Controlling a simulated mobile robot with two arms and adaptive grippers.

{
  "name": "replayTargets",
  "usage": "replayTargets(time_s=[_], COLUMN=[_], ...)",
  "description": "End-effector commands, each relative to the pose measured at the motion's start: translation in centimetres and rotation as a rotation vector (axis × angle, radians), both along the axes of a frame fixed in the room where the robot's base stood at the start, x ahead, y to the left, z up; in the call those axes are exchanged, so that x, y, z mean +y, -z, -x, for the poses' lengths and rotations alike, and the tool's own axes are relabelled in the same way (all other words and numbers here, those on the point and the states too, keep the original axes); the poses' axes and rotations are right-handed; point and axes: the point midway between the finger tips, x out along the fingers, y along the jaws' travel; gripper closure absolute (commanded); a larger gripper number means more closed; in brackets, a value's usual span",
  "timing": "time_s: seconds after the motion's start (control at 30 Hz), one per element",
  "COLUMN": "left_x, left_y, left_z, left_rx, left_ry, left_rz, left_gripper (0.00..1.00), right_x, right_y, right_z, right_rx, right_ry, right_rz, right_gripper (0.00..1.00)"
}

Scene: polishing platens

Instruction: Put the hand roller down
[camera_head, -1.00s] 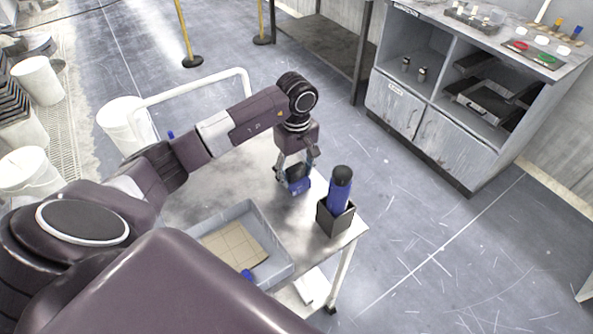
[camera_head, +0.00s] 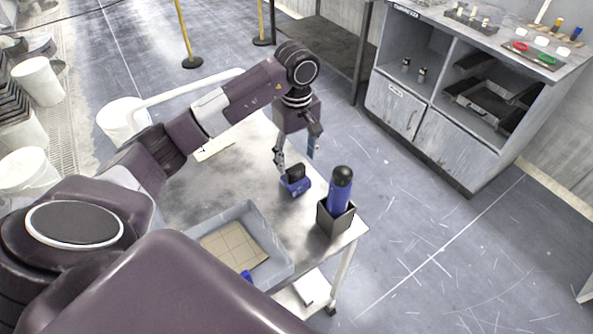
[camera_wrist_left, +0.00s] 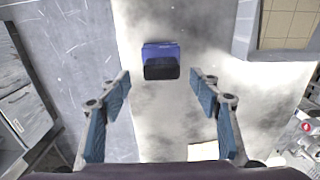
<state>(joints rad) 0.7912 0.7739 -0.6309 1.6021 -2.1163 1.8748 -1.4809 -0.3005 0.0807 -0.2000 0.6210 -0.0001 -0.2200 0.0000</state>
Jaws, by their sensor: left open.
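The hand roller, seen as a small blue and black piece (camera_head: 296,185), rests on the metal table near its right edge. In the left wrist view the roller (camera_wrist_left: 160,60) lies on the table beyond my fingertips, roughly centred between them. My left gripper (camera_head: 295,157) is open and empty, just above and behind the roller in the head view. In the left wrist view its two blue-padded fingers (camera_wrist_left: 160,90) are spread wide with clear space between them. My right gripper is not in view.
A black square holder with a blue, black-topped cylinder (camera_head: 341,190) stands at the table's right corner. A grey tray (camera_head: 283,262) with a tan gridded sheet is at the table's front. The table's middle (camera_head: 215,185) is bare. A grey cabinet (camera_head: 405,112) stands at the right.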

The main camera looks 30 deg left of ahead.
Motion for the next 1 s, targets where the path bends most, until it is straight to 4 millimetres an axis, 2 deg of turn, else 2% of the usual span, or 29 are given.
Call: replayTargets(time_s=[0.03,0.2,0.4,1.0], left_x=[0.1,0.0,0.0,0.0], left_y=[-1.0,-4.2,-6.3,-6.8], left_z=[-0.2,-0.1,0.0,0.0], left_rx=[-0.007,-0.004,-0.001,0.0], left_ry=[-0.001,-0.001,0.0,-0.001], left_rz=[-0.001,-0.001,0.0,0.001], left_gripper=[0.42,0.42,0.42,0.42], right_x=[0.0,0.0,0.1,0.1], right_y=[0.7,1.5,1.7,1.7], right_z=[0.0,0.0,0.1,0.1], right_rx=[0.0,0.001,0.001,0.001], right_ry=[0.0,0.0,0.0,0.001], right_rz=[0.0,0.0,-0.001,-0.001], right_gripper=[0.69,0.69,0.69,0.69])
